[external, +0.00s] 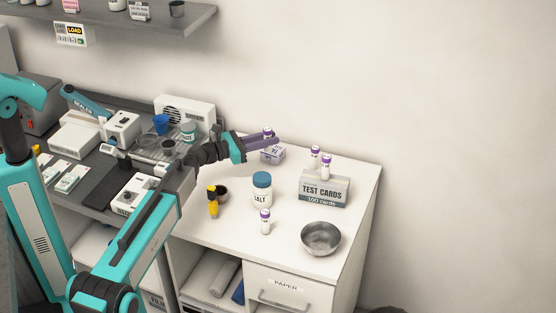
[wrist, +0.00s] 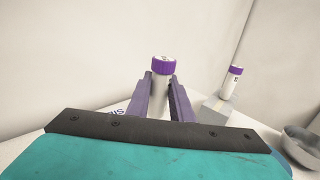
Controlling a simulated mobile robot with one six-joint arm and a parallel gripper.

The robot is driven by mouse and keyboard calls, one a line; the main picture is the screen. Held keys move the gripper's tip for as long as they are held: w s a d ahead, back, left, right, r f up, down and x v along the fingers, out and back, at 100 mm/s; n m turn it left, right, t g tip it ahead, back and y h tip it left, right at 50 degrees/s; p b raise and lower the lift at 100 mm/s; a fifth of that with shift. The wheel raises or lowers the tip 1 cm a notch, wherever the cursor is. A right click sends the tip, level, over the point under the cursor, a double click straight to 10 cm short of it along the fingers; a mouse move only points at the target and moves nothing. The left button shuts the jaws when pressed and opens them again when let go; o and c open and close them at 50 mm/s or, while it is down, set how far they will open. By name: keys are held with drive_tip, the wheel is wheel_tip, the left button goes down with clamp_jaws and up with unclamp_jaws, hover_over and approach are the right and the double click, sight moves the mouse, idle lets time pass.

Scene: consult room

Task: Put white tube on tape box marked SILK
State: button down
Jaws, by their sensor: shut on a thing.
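My gripper (external: 274,138) is shut on a white tube with a purple cap (external: 267,131), over the back of the white cabinet top. In the wrist view the tube (wrist: 163,76) stands upright between my two purple fingers. A small pale lavender-white box (external: 272,155) is right below my gripper in the external view. Its lettering is too small to read there. Part of a lettered white surface (wrist: 117,112) shows left of my fingers in the wrist view. My fingers hide the tube's lower part, so I cannot tell whether it touches the box.

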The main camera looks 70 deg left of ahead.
drive_tip(key=s+d+f+n+y+b, duration=0.1)
drive_tip(key=s+n+y+b, duration=0.1)
drive_tip(key=s+b, duration=0.5)
drive_tip(key=shift+s+d+y, duration=0.25)
drive_tip(key=shift+d+y, duration=0.1)
drive_tip(key=shift+y, duration=0.55)
drive_tip(key=shift+f, duration=0.1)
drive_tip(key=shift+a, duration=0.1)
drive_tip(key=p, duration=0.2)
hover_over(273, 149)
drive_tip(key=shift+s+d+f, duration=0.2)
drive_tip(key=shift+s+f, duration=0.15)
drive_tip(key=shift+f, duration=0.35)
drive_tip(key=shift+w+a, duration=0.25)
drive_tip(key=shift+w, duration=0.05)
drive_tip(key=shift+f, duration=1.8)
